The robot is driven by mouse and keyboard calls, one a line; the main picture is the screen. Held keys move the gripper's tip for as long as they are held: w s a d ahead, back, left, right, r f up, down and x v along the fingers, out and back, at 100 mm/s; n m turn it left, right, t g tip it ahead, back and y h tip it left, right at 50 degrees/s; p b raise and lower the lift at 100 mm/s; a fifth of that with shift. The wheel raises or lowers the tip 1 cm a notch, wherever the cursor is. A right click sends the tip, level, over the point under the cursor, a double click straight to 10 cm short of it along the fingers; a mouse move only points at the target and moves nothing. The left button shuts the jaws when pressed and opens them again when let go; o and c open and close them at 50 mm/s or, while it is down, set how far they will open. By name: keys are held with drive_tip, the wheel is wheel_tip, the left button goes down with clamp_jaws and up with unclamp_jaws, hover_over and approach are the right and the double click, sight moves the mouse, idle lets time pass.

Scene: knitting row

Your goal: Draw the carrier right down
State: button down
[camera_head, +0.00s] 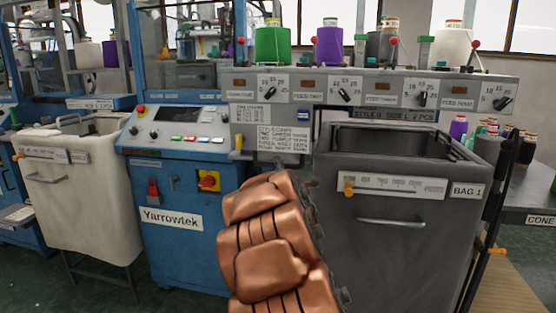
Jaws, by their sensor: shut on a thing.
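I cannot pick out the carrier for certain; my copper-coloured arm covers the lower middle of the picture, between the blue machine and the dark bag. The blue knitting machine (187,260) marked Yarrowtek stands left of my arm, with a sloped control panel (172,133). A small yellow handle (238,143) shows at the panel's right end, above and left of my arm. A dark jagged, chain-like edge (312,213) runs down along my arm's right side. My gripper and whatever it holds do not show clearly; my arm hides that spot.
A dark bag (400,255) labelled BAG 1 stands close on the right, with an orange-knobbed scale (395,187). A pale bag (85,210) stands left. A grey dial rail (365,90) crosses above, with yarn cones (273,45) on top. A table (530,200) stands far right.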

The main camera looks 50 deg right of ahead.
drive_tip(key=shift+f+b, duration=0.75)
drive_tip(key=shift+f, duration=1.6)
drive_tip(key=c, duration=1.1)
unclamp_jaws()
drive_tip(key=shift+c, duration=0.2)
drive_tip(key=shift+r, duration=0.2)
drive_tip(key=shift+s, duration=0.1)
drive_tip(key=v, duration=0.7)
drive_tip(key=shift+s+a, duration=0.1)
drive_tip(key=shift+a, duration=0.05)
